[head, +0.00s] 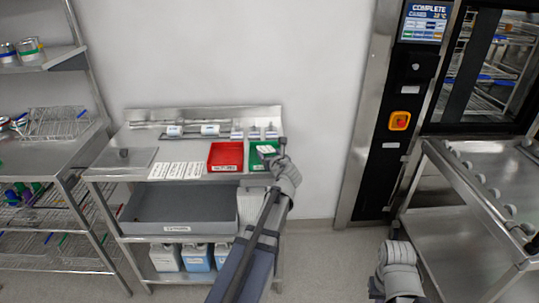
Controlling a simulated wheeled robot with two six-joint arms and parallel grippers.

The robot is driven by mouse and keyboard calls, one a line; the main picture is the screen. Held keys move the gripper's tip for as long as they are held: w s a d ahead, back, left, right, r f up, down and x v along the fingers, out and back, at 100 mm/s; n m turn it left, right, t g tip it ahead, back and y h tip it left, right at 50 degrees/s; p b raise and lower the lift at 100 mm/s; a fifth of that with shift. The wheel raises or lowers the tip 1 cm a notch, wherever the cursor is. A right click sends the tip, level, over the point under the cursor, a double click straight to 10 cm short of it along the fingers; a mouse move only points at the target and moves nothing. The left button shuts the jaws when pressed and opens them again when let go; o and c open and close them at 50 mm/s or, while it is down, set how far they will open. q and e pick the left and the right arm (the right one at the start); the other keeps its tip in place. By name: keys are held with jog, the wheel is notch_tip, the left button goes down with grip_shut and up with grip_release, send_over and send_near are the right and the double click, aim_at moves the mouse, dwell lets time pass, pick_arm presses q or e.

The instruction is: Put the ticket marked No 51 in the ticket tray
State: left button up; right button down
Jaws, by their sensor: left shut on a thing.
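My left gripper (276,152) is over the green tray (257,163) at the right end of the steel bench. It is shut on a small white ticket (267,150), which shows above the tray; the print is too small to read. I cannot tell whether the ticket touches the tray. The tray labels are too small to read. Of my right arm only grey links show at the bottom right; its gripper is out of view.
A clear flat panel (124,159) lies at the bench's left. Small labelled items (210,129) stand along the back. A grey bin (178,208) and white and blue containers (197,257) sit below. A washer (405,110) and steel trolley (475,190) stand right, with floor between.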

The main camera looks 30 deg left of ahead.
dwell(0.4)
pick_arm(q)
jog(key=o, duration=1.3)
jog(key=shift+c, duration=0.2)
jog(key=shift+s+d, duration=0.1)
jog(key=p+v, duration=0.2)
jog(key=v, duration=0.5)
jog(key=shift+s+d, duration=0.2)
jog(key=shift+r, duration=0.1)
